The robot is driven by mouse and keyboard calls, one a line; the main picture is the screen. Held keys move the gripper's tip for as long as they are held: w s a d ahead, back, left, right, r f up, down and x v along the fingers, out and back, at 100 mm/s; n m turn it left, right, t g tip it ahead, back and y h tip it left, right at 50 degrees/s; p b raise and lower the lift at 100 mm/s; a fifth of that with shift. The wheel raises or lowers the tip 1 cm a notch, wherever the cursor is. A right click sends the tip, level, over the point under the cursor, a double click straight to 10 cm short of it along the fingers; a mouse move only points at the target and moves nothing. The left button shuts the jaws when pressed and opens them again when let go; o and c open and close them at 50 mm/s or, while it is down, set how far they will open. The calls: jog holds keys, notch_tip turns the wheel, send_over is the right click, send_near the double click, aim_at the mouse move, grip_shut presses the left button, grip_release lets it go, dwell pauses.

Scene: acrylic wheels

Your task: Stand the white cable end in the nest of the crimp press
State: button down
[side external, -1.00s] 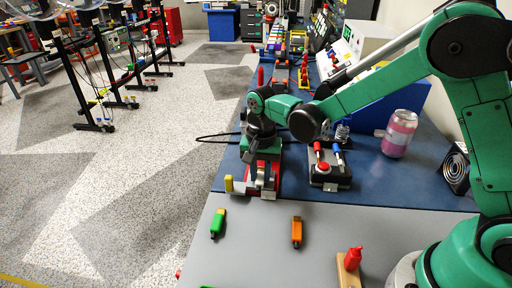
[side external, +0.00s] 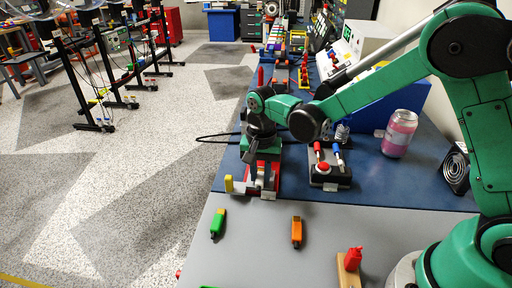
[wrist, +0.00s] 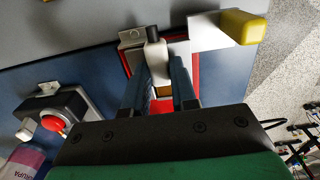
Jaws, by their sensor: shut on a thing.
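The crimp press stands at the front edge of the blue mat, with a red base (side external: 273,153), grey metal blocks (side external: 269,187) and a yellow-tipped lever (side external: 229,184) on its left. The yellow tip (wrist: 243,27) shows at the upper right of the wrist view. My gripper (wrist: 160,62) points down over the press, its two dark fingers shut on the white cable end (wrist: 155,56). The white piece sits between the fingers, close to the grey block (wrist: 132,38). In the side view my gripper (side external: 251,157) hides most of it. I cannot tell whether its foot is seated in the nest.
A box with a red button (side external: 323,168) stands right of the press, with a pink can (side external: 399,134) beyond. Green (side external: 218,223) and orange (side external: 297,232) pieces lie on the grey table in front. A black cable trails left.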

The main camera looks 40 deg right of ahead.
jog(key=c, duration=0.6)
grip_release()
jog(key=shift+r, duration=2.8)
jog(key=shift+r, duration=0.1)
jog(key=shift+s+d+r, duration=0.15)
jog(key=shift+s+r, duration=0.05)
jog(key=shift+r, duration=0.05)
jog(key=s+d+r+n+t, duration=0.1)
jog(key=s+n+t, duration=0.1)
jog(key=s+n, duration=0.1)
jog(key=s+d+r+n+t, duration=0.2)
jog(key=s+n, duration=0.1)
jog(key=s+d+r+n+t, duration=0.1)
jog(key=s+r+n+t, duration=0.1)
jog(key=s+n+t, duration=0.1)
jog(key=shift+s+d, duration=0.35)
jog(key=shift+s, duration=0.1)
